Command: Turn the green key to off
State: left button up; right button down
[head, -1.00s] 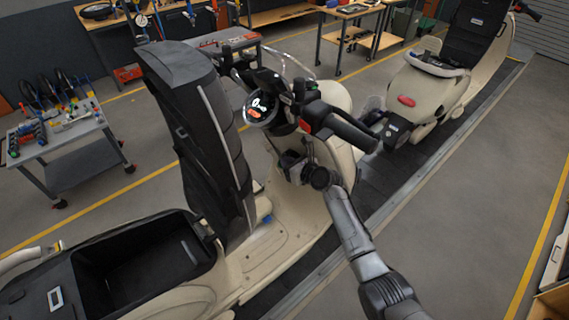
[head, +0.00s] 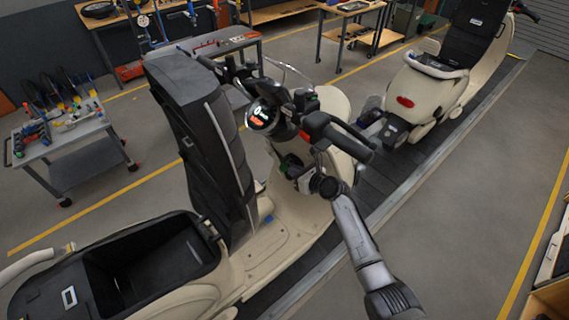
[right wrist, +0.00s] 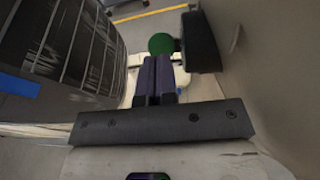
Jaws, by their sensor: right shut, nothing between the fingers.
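A cream scooter (head: 273,240) with a raised black seat (head: 200,125) stands on the slat conveyor. The green key (right wrist: 162,43) shows as a round green head in the right wrist view, beside a black block (right wrist: 202,42). My right gripper (right wrist: 160,60) is shut and empty, its fingertips just below the key in that view; I cannot tell whether they touch. In the head view my right gripper (head: 293,168) is at the scooter's front panel, under the handlebar (head: 338,135), where the key is hard to make out. My left gripper is not in view.
The lit round display (head: 262,115) and handlebar are close above my right gripper. A second cream scooter (head: 440,85) stands farther along the conveyor. A grey tool cart (head: 85,150) is at the left.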

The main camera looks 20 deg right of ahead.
jog(key=shift+r+p+v, duration=0.15)
jog(key=shift+p+v, duration=0.9)
jog(key=shift+v, duration=0.25)
jog(key=shift+r+p+v, duration=0.15)
jog(key=shift+p+v, duration=0.85)
jog(key=shift+v, duration=0.25)
jog(key=shift+w, duration=0.1)
